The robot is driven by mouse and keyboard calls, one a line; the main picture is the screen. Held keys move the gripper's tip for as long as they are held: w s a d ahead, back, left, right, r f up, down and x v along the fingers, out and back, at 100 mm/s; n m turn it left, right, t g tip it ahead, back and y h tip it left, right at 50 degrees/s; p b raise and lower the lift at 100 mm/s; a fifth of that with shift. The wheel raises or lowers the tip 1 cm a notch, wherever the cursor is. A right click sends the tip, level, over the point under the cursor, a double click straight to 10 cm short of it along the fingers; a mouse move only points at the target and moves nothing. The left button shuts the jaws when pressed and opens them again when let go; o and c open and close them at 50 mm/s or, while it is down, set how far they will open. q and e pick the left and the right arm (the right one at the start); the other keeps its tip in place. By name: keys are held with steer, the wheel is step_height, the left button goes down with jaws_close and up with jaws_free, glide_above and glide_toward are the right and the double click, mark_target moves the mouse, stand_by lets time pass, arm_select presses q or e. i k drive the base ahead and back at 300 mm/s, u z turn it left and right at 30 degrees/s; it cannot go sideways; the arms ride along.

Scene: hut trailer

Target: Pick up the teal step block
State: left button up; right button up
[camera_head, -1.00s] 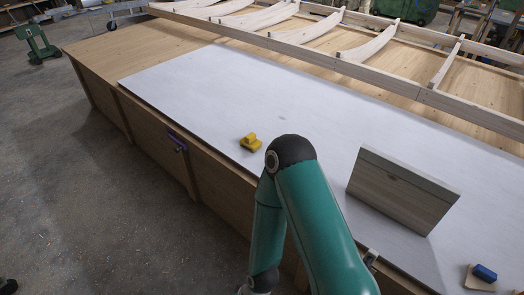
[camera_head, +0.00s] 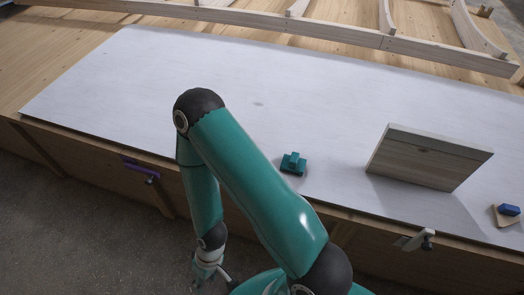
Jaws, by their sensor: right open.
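The teal step block (camera_head: 293,163) sits on the pale grey board (camera_head: 330,110), near the board's front edge. It stands just right of my right arm's teal upper link and left of an upright wooden box. My right gripper (camera_head: 210,276) hangs low in front of the bench's front side, left of and below the block. It is small and partly cut off by the bottom edge of the picture. It is open, and I see nothing in it. My left gripper is not in view.
An upright wood-grain box (camera_head: 430,158) stands right of the block. A blue block (camera_head: 509,210) is at the far right. A purple clamp (camera_head: 140,168) and a pale clamp (camera_head: 414,240) grip the front edge. A timber frame (camera_head: 350,37) runs along the back.

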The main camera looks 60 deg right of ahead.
mark_target(293, 163)
steer(key=u, duration=0.25)
steer(key=i, duration=0.5)
steer(key=z, duration=2.2)
steer(key=k, duration=0.5)
steer(key=z, duration=0.3)
steer(key=i, duration=0.5)
steer(key=u, duration=0.3)
steer(key=k, duration=0.4)
steer(key=z, duration=0.25)
